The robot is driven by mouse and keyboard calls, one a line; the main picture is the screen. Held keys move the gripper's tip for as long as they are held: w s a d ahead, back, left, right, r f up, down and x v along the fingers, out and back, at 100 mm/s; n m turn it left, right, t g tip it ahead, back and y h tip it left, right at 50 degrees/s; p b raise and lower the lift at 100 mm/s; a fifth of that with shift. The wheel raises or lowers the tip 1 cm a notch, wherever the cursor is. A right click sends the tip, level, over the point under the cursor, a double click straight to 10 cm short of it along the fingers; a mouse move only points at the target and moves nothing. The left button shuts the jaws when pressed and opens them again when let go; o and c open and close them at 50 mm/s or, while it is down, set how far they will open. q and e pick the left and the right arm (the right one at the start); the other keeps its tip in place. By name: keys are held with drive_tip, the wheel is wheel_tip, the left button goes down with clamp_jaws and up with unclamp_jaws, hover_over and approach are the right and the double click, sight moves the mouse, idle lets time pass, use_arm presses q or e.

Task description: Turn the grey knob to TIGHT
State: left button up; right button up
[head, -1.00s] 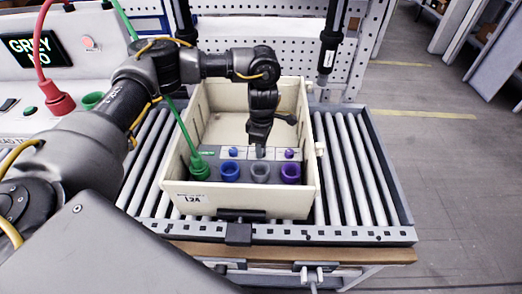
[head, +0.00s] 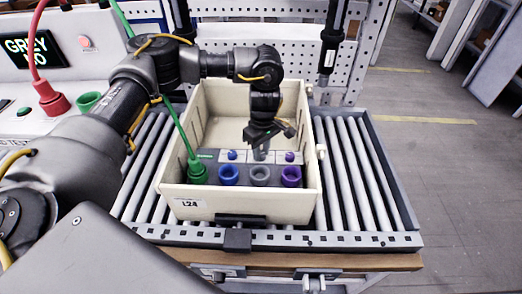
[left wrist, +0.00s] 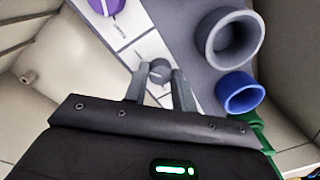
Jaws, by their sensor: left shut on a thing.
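The grey knob (left wrist: 160,71) shows in the left wrist view between the two fingertips of my left gripper (left wrist: 160,82). It sits on a light label panel in the row of knobs. In the head view my left gripper (head: 261,152) reaches down into the cream bin (head: 185,190) and is shut on the grey knob, which its fingers mostly hide there. The grey socket (head: 260,176) lies just in front of it; it also shows in the left wrist view (left wrist: 230,44). The knob's pointer and the TIGHT mark are too small to read. My right gripper is not in view.
A blue knob (head: 232,155) and a purple knob (head: 290,156) flank the grey one closely. Blue (head: 229,175) and purple (head: 291,177) sockets and a green plug (head: 197,173) with its cable stand in front. A display (head: 31,47) reads GREY, with NO below.

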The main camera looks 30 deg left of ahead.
sight(263, 152)
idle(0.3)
use_arm(q)
drive_tip(key=o, duration=1)
wheel_tip(263, 152, up, 11)
drive_tip(key=shift+w, duration=0.3)
drive_tip(key=shift+d, duration=0.1)
